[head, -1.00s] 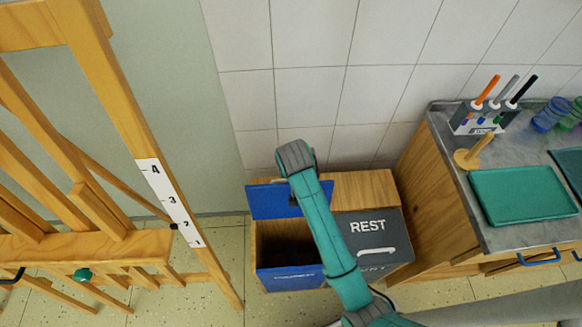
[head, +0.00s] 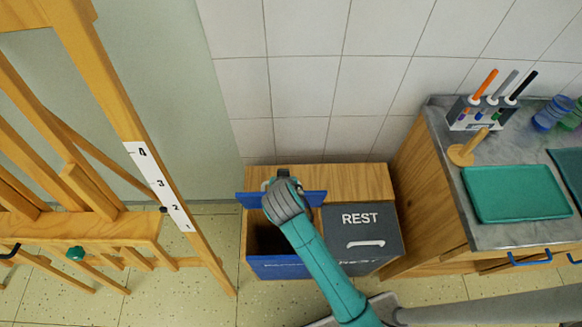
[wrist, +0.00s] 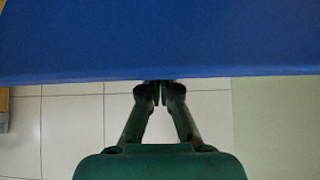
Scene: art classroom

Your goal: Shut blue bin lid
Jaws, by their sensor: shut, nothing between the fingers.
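The blue bin lid (head: 314,198) stands raised at the back of the open blue bin (head: 275,267) in the head view, with the dark inside showing below it. The lid also fills the top of the wrist view (wrist: 160,40). My gripper (head: 284,174) is at the lid's upper edge, on the wall side, and partly hides the lid's middle. In the wrist view my gripper's fingers (wrist: 159,92) are together and empty, at the lid's edge. Whether they touch it, I cannot tell.
A grey bin lid marked REST (head: 360,235) lies shut to the right. The wooden cabinet top (head: 355,180) runs behind it, near the tiled wall. A wooden easel (head: 125,130) stands left. A counter (head: 470,220) with a green tray (head: 515,193) stands right.

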